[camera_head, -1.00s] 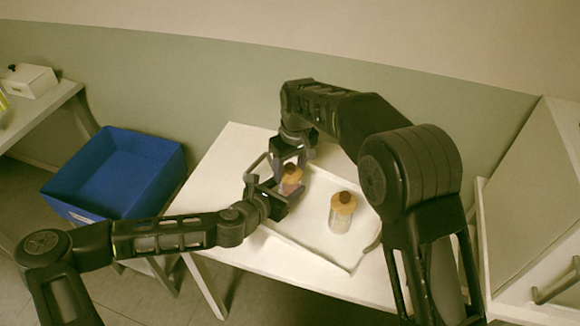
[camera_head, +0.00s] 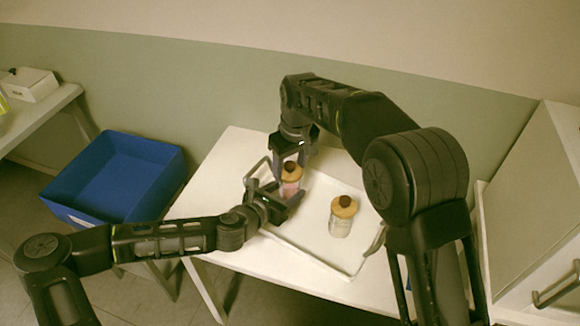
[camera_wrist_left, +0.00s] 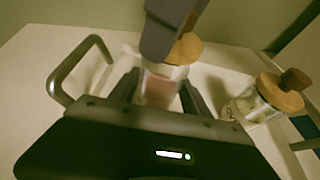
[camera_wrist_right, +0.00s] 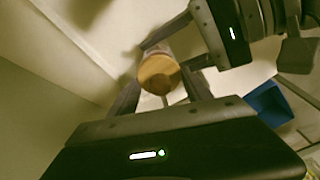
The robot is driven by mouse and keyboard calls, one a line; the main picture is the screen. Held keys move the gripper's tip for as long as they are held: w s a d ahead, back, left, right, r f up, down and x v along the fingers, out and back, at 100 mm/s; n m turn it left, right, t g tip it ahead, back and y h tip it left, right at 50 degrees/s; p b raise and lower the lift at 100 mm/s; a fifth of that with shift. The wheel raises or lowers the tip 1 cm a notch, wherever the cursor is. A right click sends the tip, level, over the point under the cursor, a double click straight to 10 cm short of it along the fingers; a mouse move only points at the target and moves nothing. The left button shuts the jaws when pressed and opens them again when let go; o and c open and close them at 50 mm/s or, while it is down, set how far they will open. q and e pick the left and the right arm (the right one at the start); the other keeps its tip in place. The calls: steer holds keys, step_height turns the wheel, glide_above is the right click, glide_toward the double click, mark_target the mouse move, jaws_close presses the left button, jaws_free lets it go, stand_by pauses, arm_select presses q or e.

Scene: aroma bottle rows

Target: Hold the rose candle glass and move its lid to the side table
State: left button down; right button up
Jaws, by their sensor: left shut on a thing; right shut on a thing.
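The rose candle glass (camera_head: 291,189), pinkish and clear, stands upright at the far left of the tray. My left gripper (camera_head: 284,194) is shut around it; the glass also shows in the left wrist view (camera_wrist_left: 160,86). Its round wooden lid (camera_head: 292,174) with a dark knob is at the top of the glass. My right gripper (camera_head: 291,156) comes down from above, shut on the lid. The lid shows in the right wrist view (camera_wrist_right: 159,75), between the fingers. I cannot tell whether a gap separates lid and rim.
A second lidded glass (camera_head: 341,222) stands to the right in the white tray (camera_head: 303,247), which lies on a white table (camera_head: 230,160). A blue bin (camera_head: 85,214) is to the left. Another table (camera_head: 42,113) at far left bears a white box (camera_head: 29,85). A pale cabinet (camera_head: 540,220) stands right.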

mark_target(289, 163)
steer(key=shift+r, duration=0.15)
steer(key=shift+r, duration=1.9)
arm_select(q)
steer(key=shift+c, duration=2.1)
jaws_free()
steer(key=shift+a, duration=0.1)
arm_select(e)
steer(key=shift+f+b, duration=0.45)
steer(key=shift+f, duration=0.05)
arm_select(q)
steer(key=shift+v, duration=5.95)
